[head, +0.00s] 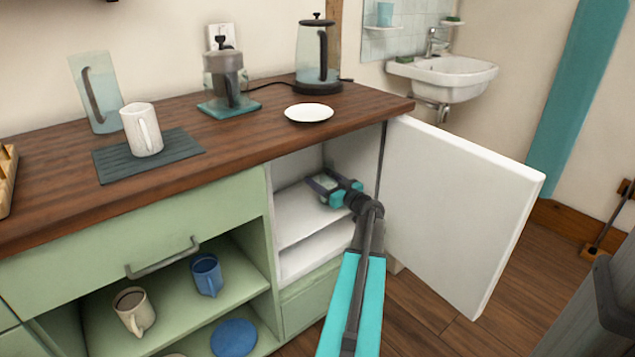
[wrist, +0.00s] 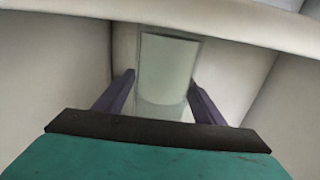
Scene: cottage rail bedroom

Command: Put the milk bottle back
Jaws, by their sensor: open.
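My gripper (head: 323,184) reaches into the small white-lined cabinet (head: 305,215) with its door (head: 455,205) swung wide open. In the wrist view, the two dark fingers of my gripper (wrist: 161,84) are apart. A pale, see-through bottle (wrist: 168,68), which looks like the milk bottle, stands upright between and beyond them, with a gap visible at each side. In the head view the bottle is mostly hidden by the gripper; only a pale glassy patch shows between the fingers.
The wooden counter (head: 230,145) runs above, with a white plate (head: 309,113), kettle (head: 317,60), coffee maker (head: 224,75), white mug (head: 141,130) and glass pitcher (head: 96,93). The green shelf at lower left holds a blue mug (head: 206,275) and cream mug (head: 134,311). Cabinet walls are close.

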